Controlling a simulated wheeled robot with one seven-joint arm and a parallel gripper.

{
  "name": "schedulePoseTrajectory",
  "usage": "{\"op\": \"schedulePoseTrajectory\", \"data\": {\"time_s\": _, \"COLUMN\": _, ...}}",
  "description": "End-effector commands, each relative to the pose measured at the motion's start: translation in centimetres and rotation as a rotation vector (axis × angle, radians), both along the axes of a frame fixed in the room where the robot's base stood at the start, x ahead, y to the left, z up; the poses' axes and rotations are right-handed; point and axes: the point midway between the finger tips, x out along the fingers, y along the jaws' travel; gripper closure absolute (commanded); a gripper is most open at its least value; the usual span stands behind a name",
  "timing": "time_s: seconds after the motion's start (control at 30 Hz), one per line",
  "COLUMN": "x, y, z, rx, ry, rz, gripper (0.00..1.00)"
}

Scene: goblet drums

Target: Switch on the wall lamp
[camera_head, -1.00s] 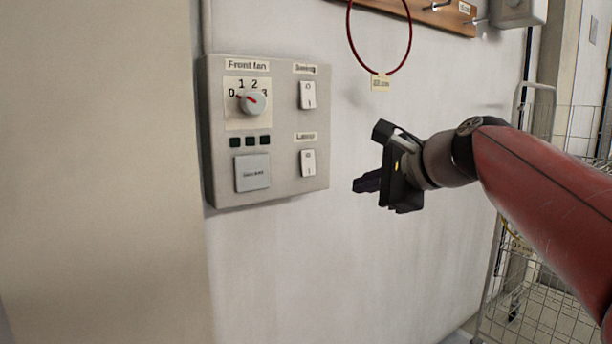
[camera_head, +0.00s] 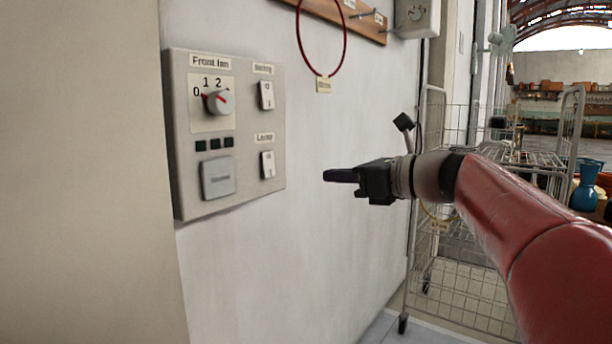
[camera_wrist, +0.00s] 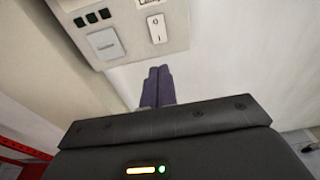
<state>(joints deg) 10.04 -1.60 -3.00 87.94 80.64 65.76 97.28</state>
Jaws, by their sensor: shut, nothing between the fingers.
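A grey switch panel (camera_head: 222,185) is on the white wall at the left in the head view. Its lower right rocker switch (camera_head: 267,165) sits under a label reading Lamp (camera_head: 265,138). The same white rocker, marked 0 and I, shows in the wrist view (camera_wrist: 156,28) just beyond my fingertips. My gripper (camera_head: 326,175) is shut and empty, to the right of the panel and slightly below the lamp switch. Its dark fingers point left in the head view and up toward the switch in the wrist view (camera_wrist: 159,70). They appear apart from the switch. The lamp itself is not identifiable.
The panel also carries a second rocker (camera_head: 266,95) above, a rotary knob (camera_head: 219,102) and a large square button (camera_head: 218,178). A red ring (camera_head: 345,45) hangs from a wooden rail above. A wire cart (camera_head: 470,290) stands behind my arm.

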Motion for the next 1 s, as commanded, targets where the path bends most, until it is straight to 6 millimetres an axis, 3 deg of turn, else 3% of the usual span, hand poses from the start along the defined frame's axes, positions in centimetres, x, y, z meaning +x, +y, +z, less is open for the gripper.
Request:
{"op": "schedulePoseTrajectory", "data": {"time_s": 0.6, "x": 7.0, "y": 9.2, "z": -1.4, "rx": -0.001, "ry": 0.0, "rz": 0.003, "gripper": 1.0}}
{"op": "schedulePoseTrajectory", "data": {"time_s": 1.0, "x": 8.1, "y": 10.4, "z": -1.6, "rx": -0.002, "ry": -0.001, "rz": 0.001, "gripper": 1.0}}
